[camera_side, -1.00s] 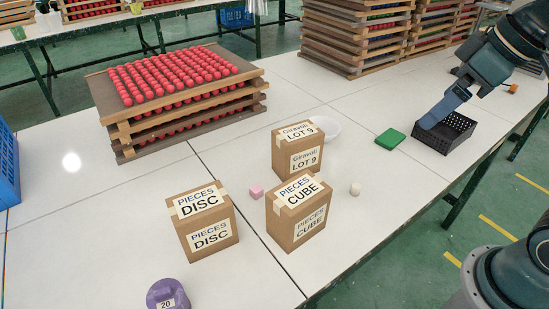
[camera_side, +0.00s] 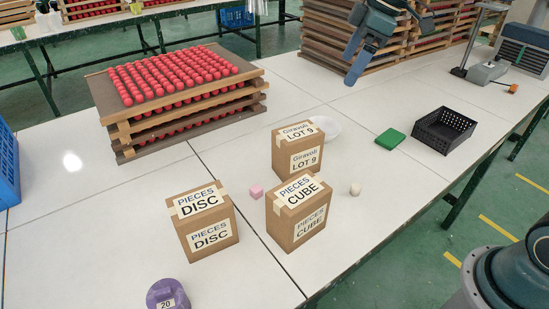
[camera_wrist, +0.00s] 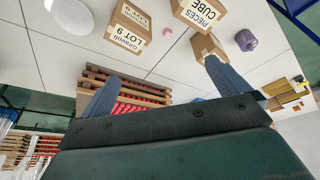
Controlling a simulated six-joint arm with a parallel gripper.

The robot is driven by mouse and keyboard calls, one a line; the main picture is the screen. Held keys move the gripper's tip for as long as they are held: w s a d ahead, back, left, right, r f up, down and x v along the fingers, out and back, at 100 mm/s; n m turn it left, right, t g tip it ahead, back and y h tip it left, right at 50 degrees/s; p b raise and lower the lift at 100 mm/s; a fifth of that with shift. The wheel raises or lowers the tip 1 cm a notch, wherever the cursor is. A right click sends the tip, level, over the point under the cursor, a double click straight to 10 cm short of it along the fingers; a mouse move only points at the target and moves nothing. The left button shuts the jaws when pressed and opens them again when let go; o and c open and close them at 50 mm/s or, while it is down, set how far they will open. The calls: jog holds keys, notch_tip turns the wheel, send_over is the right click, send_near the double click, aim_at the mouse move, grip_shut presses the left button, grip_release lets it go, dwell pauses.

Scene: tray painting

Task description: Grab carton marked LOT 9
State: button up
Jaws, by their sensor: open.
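The carton marked LOT 9 (camera_side: 285,153) stands upright on the white table, behind the carton marked CUBE (camera_side: 290,228), which covers a little of its lower part. In the wrist view the LOT 9 carton (camera_wrist: 129,22) shows at the top, with its label turned. The carton marked DISC (camera_side: 197,240) stands at the front left. My gripper (camera_side: 352,75) is above the back of the table, up and to the right of the LOT 9 carton and well apart from it. In the wrist view its two fingers (camera_wrist: 160,80) are spread with nothing between them.
A white bowl (camera_side: 330,128) sits right behind the LOT 9 carton. Pink (camera_side: 256,191) and cream (camera_side: 355,188) pieces lie near the cartons. A green block (camera_side: 390,139) and black crate (camera_side: 444,128) are at right. Stacked trays of red balls (camera_side: 128,137) stand at left.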

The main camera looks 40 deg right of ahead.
jog(key=w+d+f+n+g, duration=0.1)
jog(key=w+d+f+n, duration=0.15)
jog(key=w+f, duration=0.5)
jog(key=n+g+y, duration=0.1)
jog(key=n+y, duration=0.1)
jog(key=n, duration=0.3)
send_near(299, 131)
jog(key=r, duration=0.1)
jog(key=shift+w+d, duration=0.1)
jog(key=shift+d, duration=0.05)
jog(key=shift+g, duration=0.3)
jog(key=shift+x, duration=4.3)
jog(key=shift+w, duration=0.1)
jog(key=x, duration=0.4)
jog(key=shift+d+f, duration=0.1)
jog(key=shift+a+f, duration=0.2)
jog(key=shift+f, duration=0.3)
jog(key=shift+f, duration=0.25)
